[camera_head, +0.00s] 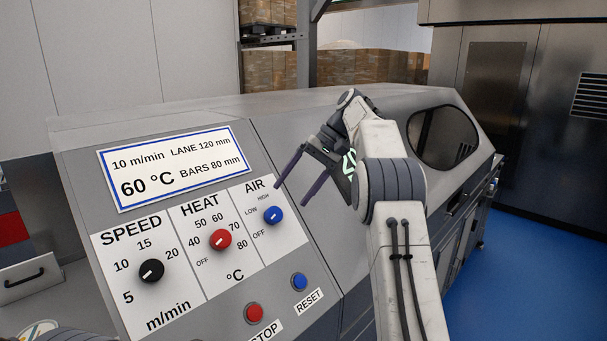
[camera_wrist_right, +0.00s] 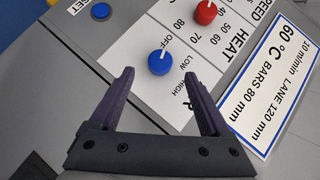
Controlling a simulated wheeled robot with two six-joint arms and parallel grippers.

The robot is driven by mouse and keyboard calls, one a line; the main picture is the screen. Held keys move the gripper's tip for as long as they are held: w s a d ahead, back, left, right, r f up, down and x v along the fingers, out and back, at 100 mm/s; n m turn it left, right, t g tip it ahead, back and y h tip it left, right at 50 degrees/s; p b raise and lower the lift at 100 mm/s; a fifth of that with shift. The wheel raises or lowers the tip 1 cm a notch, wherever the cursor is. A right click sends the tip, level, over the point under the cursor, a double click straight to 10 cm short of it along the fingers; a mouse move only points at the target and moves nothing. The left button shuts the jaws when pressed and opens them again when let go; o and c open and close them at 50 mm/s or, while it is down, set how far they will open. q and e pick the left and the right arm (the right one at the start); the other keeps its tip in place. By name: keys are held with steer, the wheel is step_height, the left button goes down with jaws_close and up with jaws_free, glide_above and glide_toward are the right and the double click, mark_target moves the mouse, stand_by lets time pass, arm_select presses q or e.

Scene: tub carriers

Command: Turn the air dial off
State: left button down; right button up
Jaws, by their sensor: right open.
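The blue air dial (camera_head: 273,214) sits on the white AIR panel with OFF, LOW and HIGH marks around it. It has a white pointer line, but I cannot tell for sure which mark it points at. My right gripper (camera_head: 292,194) is open and empty, above and slightly right of the dial in the head view. In the right wrist view the air dial (camera_wrist_right: 161,62) shows ahead, between the two fingertips of the right gripper (camera_wrist_right: 157,73), with a gap and no contact visible. My left gripper does not show.
A black speed dial (camera_head: 151,271) and red heat dial (camera_head: 220,240) sit left of the air dial. Below are a red stop button (camera_head: 255,313) and blue reset button (camera_head: 299,282). A display (camera_head: 176,168) is above. Blue floor (camera_head: 530,270) lies open at right.

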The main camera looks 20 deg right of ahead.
steer(key=p+v, duration=0.1)
steer(key=v, duration=0.2)
steer(key=shift+s+d+r, duration=0.1)
steer(key=shift+d+r, duration=0.1)
steer(key=shift+r, duration=0.05)
stand_by(0.4)
